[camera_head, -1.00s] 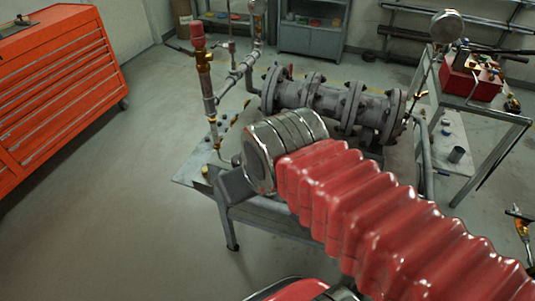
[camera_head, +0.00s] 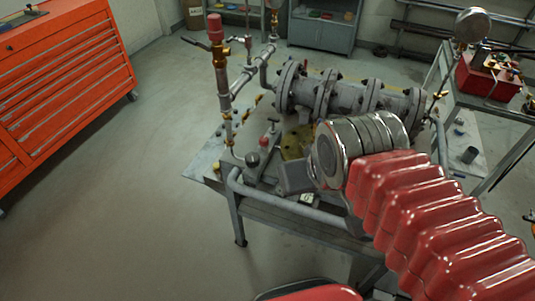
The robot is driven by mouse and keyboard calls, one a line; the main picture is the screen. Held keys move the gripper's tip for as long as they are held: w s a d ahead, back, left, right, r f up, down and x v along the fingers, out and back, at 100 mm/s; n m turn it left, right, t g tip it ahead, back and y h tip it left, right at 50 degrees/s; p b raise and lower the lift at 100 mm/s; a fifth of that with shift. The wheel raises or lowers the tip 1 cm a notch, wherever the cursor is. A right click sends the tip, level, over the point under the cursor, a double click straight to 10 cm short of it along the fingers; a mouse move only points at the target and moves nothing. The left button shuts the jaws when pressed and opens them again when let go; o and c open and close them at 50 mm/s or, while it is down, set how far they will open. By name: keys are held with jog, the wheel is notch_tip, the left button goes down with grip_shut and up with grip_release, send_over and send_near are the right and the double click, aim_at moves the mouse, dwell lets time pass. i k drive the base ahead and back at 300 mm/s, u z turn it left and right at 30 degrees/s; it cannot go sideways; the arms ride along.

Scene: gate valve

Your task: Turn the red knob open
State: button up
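A red knob-like cap (camera_head: 215,27) tops the upright brass and steel pipe at the left of the workbench. A small dark red round knob (camera_head: 252,160) sits lower, on the bench top near the pipe's foot. I cannot tell which of the two the task means. My arm enters from the lower right in a red ribbed sleeve with a steel wrist. A dark grey block at its end, which looks like my gripper (camera_head: 296,178), is over the bench's front part, right of the small knob and apart from it. Its fingers cannot be made out.
A large flanged pipe (camera_head: 345,97) lies along the back of the metal workbench (camera_head: 205,160). A front rail (camera_head: 290,208) runs below my wrist. An orange tool cabinet (camera_head: 60,75) stands left, and a side table with a red toolbox (camera_head: 488,78) right. Floor between cabinet and bench is clear.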

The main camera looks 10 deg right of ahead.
aim_at(263, 140)
jog(key=u, duration=1.9)
jog(key=i, duration=1.3)
